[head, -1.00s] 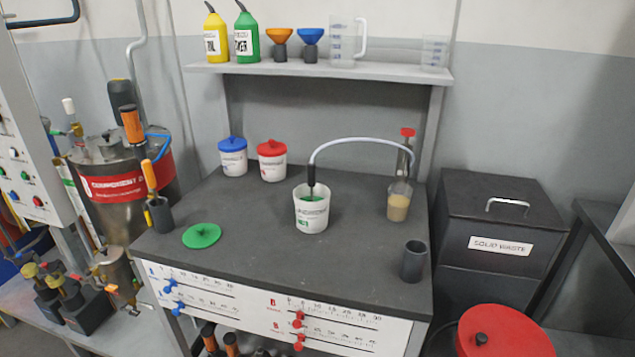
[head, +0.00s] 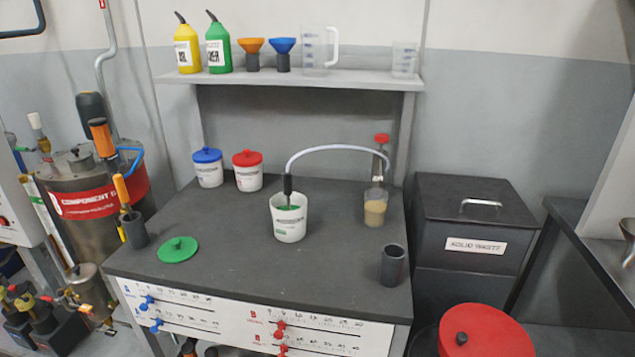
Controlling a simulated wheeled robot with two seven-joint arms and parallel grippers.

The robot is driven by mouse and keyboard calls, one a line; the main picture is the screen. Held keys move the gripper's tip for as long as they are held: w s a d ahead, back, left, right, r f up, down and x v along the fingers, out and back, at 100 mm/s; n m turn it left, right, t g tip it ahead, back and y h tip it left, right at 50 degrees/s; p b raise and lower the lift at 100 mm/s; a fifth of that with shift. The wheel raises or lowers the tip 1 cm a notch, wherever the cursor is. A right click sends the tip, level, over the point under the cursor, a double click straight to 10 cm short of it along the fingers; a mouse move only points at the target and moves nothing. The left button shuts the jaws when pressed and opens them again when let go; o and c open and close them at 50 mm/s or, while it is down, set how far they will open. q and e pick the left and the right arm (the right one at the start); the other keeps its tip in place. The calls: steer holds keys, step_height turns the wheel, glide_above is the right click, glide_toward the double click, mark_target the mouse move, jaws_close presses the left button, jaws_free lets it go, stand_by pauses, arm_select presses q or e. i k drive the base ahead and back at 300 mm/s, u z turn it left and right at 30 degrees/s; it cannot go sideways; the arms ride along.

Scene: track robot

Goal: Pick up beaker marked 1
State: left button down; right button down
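Two clear measuring vessels stand on the shelf over the bench in the head view. A large beaker with a handle (head: 316,50) stands right of the funnels. A smaller clear beaker (head: 404,60) stands near the shelf's right end. Both carry blue markings, too small to read, so I cannot tell which bears a 1. Neither of my grippers is in view.
The shelf (head: 350,79) also holds yellow (head: 187,50) and green (head: 217,48) bottles and two funnels. On the bench (head: 235,262) are a white open tub (head: 289,222), a hose, a flask (head: 375,207) and a dark cup (head: 393,266). A waste bin (head: 475,235) stands right.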

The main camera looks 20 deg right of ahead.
mark_target(375, 208)
steer(key=k, duration=0.6)
steer(key=u, duration=0.55)
steer(key=i, duration=1.45)
steer(key=z, duration=0.9)
